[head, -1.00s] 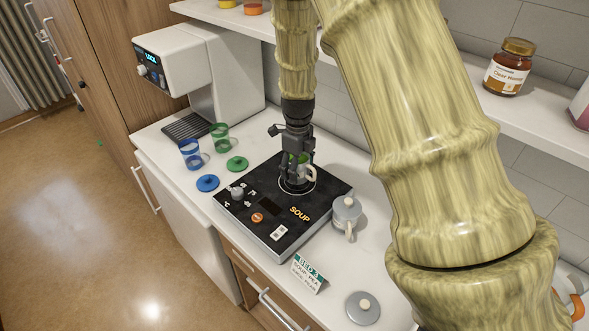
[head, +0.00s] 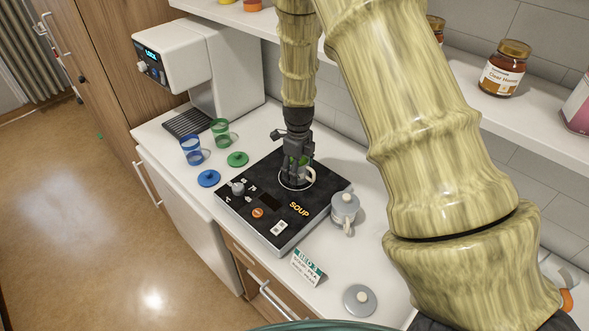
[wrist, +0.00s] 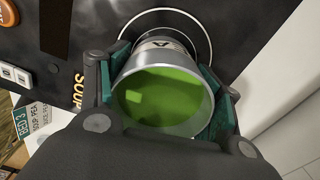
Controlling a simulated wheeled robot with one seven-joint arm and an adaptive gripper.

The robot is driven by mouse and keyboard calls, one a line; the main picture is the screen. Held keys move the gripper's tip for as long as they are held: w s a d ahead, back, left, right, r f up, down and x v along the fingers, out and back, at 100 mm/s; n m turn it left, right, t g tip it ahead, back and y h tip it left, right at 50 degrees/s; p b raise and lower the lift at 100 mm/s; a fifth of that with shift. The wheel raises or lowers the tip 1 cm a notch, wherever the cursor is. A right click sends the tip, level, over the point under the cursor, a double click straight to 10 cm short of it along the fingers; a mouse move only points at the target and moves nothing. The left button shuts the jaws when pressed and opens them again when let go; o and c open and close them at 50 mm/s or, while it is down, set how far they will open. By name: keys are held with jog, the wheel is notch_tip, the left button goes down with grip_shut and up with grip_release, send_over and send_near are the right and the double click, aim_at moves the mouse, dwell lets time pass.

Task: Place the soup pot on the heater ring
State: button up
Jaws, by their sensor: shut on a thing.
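The soup pot (wrist: 165,97), a grey metal vessel with green soup in it, is between my gripper's fingers in the wrist view. My gripper (head: 298,170) is shut on it and points down over the heater. The heater ring (head: 284,185), a white circle on the black heater plate (head: 262,222), lies beneath the pot. The ring (wrist: 205,33) also shows behind the pot in the wrist view. I cannot tell whether the pot's base touches the plate.
Blue (head: 192,151) and green (head: 222,133) cups with lids stand left, by a white dispenser (head: 165,67). A shelf (head: 480,105) overhangs the back.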

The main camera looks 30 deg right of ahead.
jog(key=o, duration=1.7)
jog(key=shift+d+f, duration=0.1)
jog(key=shift+f, duration=0.05)
jog(key=shift+r, duration=0.25)
jog(key=shift+r+b, duration=2.3)
jog(key=shift+r, duration=3.6)
